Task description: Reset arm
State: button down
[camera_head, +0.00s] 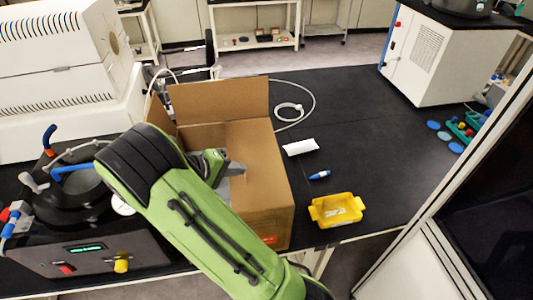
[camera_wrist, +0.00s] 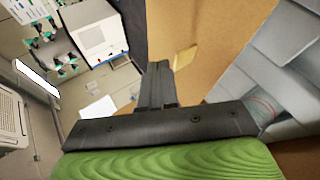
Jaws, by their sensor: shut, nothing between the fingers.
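My green arm reaches from the bottom of the head view across the front of an open cardboard box (camera_head: 270,195). My gripper (camera_head: 236,168) is at the box opening, partly hidden behind my arm in the head view. In the wrist view my gripper (camera_wrist: 158,68) shows its dark fingers together, with nothing between them. The box's brown wall (camera_wrist: 200,30) is close to the fingers there. Grey packets (camera_wrist: 285,60) lie inside the box beside the gripper.
The freeze dryer (camera_head: 95,255) with blue-handled valves stands left of the box. A yellow tray (camera_head: 337,210), a blue-capped item (camera_head: 320,175) and a white sheet (camera_head: 300,147) lie to the box's right. A white machine (camera_head: 425,55) stands farther right. The black bench (camera_head: 365,130) between is mostly clear.

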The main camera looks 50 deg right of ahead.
jog(key=v, duration=1.1)
jog(key=shift+r+p, duration=0.4)
jog(key=shift+r, duration=0.05)
